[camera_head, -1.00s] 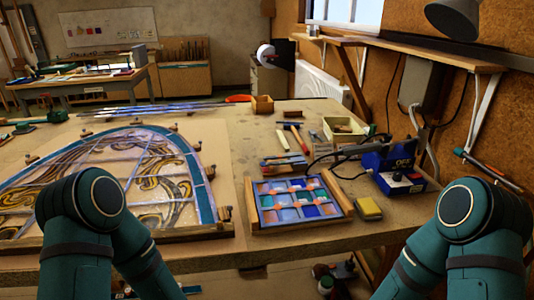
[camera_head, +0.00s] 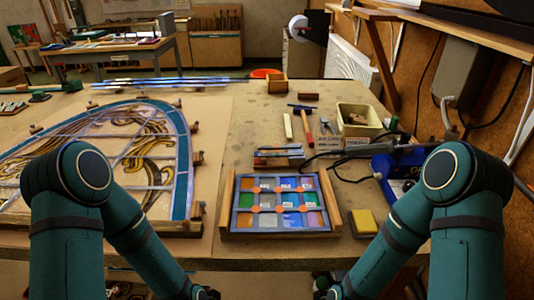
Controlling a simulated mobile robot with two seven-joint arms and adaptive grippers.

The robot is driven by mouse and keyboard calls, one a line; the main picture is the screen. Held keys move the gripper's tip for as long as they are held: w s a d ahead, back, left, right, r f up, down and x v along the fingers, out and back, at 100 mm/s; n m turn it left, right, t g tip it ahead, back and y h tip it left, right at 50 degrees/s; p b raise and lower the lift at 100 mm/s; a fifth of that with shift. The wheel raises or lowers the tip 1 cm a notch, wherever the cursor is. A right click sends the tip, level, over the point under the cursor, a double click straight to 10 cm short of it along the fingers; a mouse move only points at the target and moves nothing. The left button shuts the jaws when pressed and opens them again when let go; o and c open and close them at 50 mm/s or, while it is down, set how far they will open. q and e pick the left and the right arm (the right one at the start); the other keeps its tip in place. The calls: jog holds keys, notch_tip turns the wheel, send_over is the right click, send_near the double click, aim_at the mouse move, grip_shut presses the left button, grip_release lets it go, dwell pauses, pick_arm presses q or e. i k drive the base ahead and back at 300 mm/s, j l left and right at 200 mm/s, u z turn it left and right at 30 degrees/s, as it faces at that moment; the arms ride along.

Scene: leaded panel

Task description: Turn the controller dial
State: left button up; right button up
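The blue controller box (camera_head: 391,170) stands at the right of the workbench. My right arm covers much of its front, and its dial is hidden. My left gripper (camera_head: 206,293) shows only as a dark piece at the bottom edge, below the bench's front edge. My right gripper (camera_head: 326,292) likewise shows only in part at the bottom, left of and well below the controller. Neither gripper touches the controller. Their fingers are too cut off to read.
A small coloured glass panel (camera_head: 277,221) lies between wooden strips at the front of the bench (camera_head: 240,135). A yellow sponge (camera_head: 362,223) is right of it. The large arched leaded panel (camera_head: 150,150) fills the left. A wooden shelf (camera_head: 450,28) overhangs the right.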

aim_at(408, 185)
jog(key=j+z, duration=0.1)
jog(key=z, duration=1.25)
